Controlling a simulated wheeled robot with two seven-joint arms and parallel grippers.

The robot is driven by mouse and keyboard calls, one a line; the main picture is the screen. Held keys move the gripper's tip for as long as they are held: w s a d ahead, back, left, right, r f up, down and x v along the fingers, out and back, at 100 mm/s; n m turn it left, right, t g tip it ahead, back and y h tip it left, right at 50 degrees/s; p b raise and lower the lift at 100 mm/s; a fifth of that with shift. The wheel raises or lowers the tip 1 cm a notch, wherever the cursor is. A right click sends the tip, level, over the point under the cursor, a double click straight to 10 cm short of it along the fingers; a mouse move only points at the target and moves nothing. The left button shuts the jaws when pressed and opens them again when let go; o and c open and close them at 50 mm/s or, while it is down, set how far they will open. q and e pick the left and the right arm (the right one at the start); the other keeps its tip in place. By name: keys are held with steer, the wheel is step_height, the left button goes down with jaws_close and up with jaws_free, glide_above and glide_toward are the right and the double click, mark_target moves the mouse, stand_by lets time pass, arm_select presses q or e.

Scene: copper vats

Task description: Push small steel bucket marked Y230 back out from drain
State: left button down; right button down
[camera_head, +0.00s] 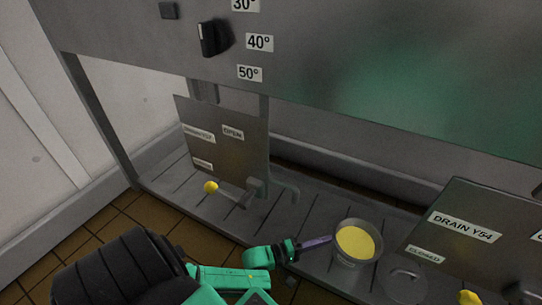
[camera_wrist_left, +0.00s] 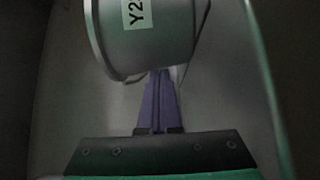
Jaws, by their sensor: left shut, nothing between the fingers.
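The small steel bucket (camera_head: 357,242) stands on the slatted metal shelf, with yellow contents (camera_head: 355,242) inside. In the left wrist view the bucket (camera_wrist_left: 150,40) is close ahead, and part of its label (camera_wrist_left: 134,11) shows, reading "Y2". My left gripper (camera_head: 328,239) is shut and empty, its purple fingers at the left side of the bucket. In the wrist view the shut fingertips (camera_wrist_left: 160,75) are at the bucket's wall; I cannot tell if they touch. My right gripper is not in view.
A panel labelled "DRAIN Y54" (camera_head: 465,232) stands to the right of the bucket. A round steel lid-like shape (camera_head: 404,286) lies right of it. Another panel (camera_head: 228,150) with a yellow-knobbed lever (camera_head: 211,187) is at the left. The vat front overhangs behind.

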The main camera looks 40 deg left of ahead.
arm_select(q)
steer(key=p+v, duration=0.3)
steer(key=v, duration=0.5)
steer(key=shift+s+a+r, duration=0.2)
steer(key=shift+s, duration=0.1)
steer(key=v, duration=0.2)
steer(key=p+v, duration=0.1)
steer(key=v, duration=0.2)
steer(key=shift+s+a+f, duration=0.1)
steer(key=shift+s+f, duration=0.15)
